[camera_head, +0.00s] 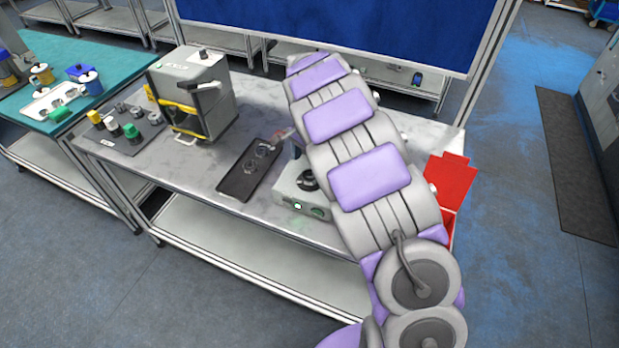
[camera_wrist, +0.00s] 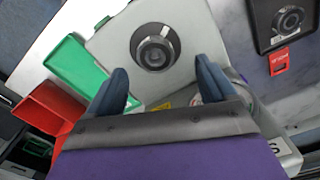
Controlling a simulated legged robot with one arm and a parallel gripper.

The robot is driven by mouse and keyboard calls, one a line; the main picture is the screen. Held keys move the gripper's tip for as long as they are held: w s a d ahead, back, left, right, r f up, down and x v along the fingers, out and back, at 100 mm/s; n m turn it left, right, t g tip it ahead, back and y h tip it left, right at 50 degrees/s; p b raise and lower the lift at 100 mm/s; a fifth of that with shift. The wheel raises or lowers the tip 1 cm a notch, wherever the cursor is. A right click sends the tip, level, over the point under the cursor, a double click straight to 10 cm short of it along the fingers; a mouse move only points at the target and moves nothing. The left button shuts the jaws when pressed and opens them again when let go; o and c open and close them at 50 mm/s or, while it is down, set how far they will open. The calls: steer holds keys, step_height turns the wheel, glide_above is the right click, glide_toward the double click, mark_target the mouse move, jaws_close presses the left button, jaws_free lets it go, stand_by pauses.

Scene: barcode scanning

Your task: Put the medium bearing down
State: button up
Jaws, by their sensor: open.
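In the wrist view, a round metal ring with a dark centre (camera_wrist: 155,52) sits on top of a light grey box (camera_wrist: 112,42). It looks like a bearing, but I cannot tell whether it is the medium one. My gripper (camera_wrist: 161,66) is open, its two dark blue fingers apart on either side of the ring. I cannot tell whether they touch it. In the head view, the grey box (camera_head: 286,196) stands near the table's front edge with a dark round part (camera_head: 307,180) on top. My arm hides the gripper there.
A black tray (camera_head: 236,185) with ring-shaped parts lies left of the box. A grey press-like machine (camera_head: 216,92) and a dark tray of parts (camera_head: 118,143) stand further left. A red bin (camera_head: 447,182) is at the right end. A green bin (camera_wrist: 70,62) shows in the wrist view.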

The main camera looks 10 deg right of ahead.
mark_target(310, 176)
steer(key=f, duration=0.3)
steer(key=f+b, duration=0.1)
steer(key=f, duration=0.1)
steer(key=shift+s+d, duration=0.1)
steer(key=shift+d, duration=0.2)
steer(key=shift+r, duration=0.1)
steer(key=shift+c, duration=0.5)
steer(key=c, duration=1.3)
